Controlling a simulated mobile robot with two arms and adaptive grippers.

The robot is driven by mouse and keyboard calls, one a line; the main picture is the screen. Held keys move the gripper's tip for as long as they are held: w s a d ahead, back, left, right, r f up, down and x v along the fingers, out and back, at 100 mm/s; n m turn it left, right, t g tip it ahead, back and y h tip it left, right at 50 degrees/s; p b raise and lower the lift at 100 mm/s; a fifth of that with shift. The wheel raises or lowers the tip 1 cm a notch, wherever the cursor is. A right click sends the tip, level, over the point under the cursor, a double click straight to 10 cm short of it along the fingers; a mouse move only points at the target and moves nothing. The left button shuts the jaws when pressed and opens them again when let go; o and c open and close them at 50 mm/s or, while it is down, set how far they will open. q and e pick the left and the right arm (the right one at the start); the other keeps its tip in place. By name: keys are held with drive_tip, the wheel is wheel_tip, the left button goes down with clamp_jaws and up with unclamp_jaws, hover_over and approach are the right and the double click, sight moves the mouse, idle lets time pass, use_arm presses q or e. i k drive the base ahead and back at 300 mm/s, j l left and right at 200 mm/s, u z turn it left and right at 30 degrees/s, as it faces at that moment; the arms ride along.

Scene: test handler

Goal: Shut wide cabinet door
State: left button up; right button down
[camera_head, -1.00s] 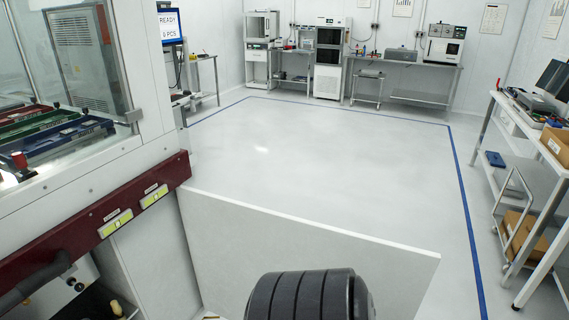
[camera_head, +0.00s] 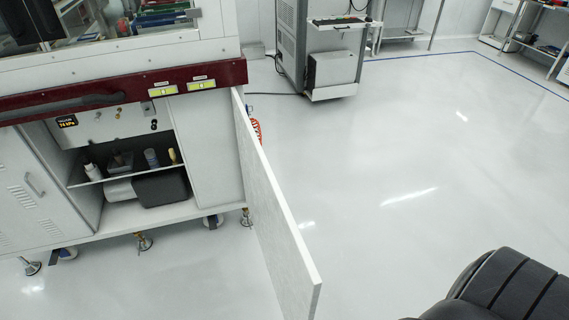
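The wide cabinet door (camera_head: 268,205) is a light grey panel standing wide open in the head view. It is hinged at the right side of the cabinet opening, below the dark red band, and juts toward me. The open cabinet (camera_head: 130,165) shows a shelf with small bottles and a dark box beneath it. A dark ribbed part of my own arm (camera_head: 505,290) shows at the lower right, apart from the door. Neither of my grippers is in view.
A narrower vented door (camera_head: 28,195) with a handle is shut at the left. The machine stands on feet and casters. A grey wheeled unit (camera_head: 325,60) stands behind. The floor (camera_head: 400,180) right of the door is clear.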

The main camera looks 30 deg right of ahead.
sight(296, 282)
drive_tip(key=k+l, duration=0.1)
drive_tip(key=l, duration=0.3)
drive_tip(key=k+l, duration=0.1)
drive_tip(key=l, duration=0.75)
drive_tip(key=k+l, duration=0.15)
drive_tip(key=l, duration=0.25)
drive_tip(key=j+u, duration=0.1)
drive_tip(key=k+j, duration=0.05)
